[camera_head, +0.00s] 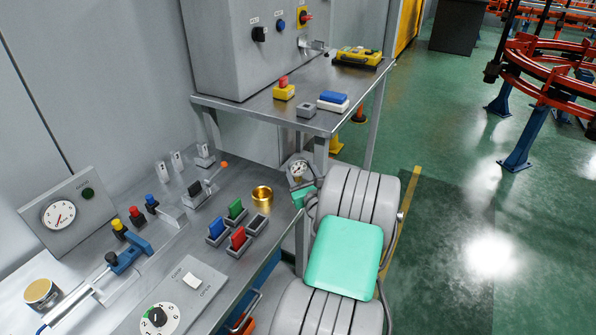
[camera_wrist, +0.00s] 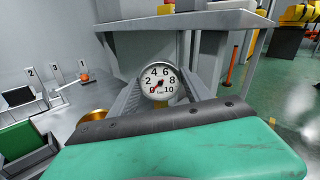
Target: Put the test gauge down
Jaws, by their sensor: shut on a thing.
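The test gauge (camera_head: 299,169) is a small round white dial with a metal rim. In the wrist view the gauge (camera_wrist: 159,82) faces the camera, its numbers 2 to 10 upright and a red needle pointing low left. My gripper (camera_wrist: 160,92) is shut on it, one grey finger on each side. In the head view my gripper (camera_head: 300,182) is by the right edge of the metal bench (camera_head: 190,237), partly hidden by my arm. The gauge's lower part is hidden, and I cannot tell its height over the bench. A brass ring-like piece (camera_head: 262,194) is on the bench to its left.
Red, green and blue blocks (camera_head: 238,239) and dark holders stand left of the brass piece. A dial panel (camera_head: 64,213) and lever are further left. A raised shelf (camera_head: 315,118) with a button box is behind. Bare bench lies behind the brass piece.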

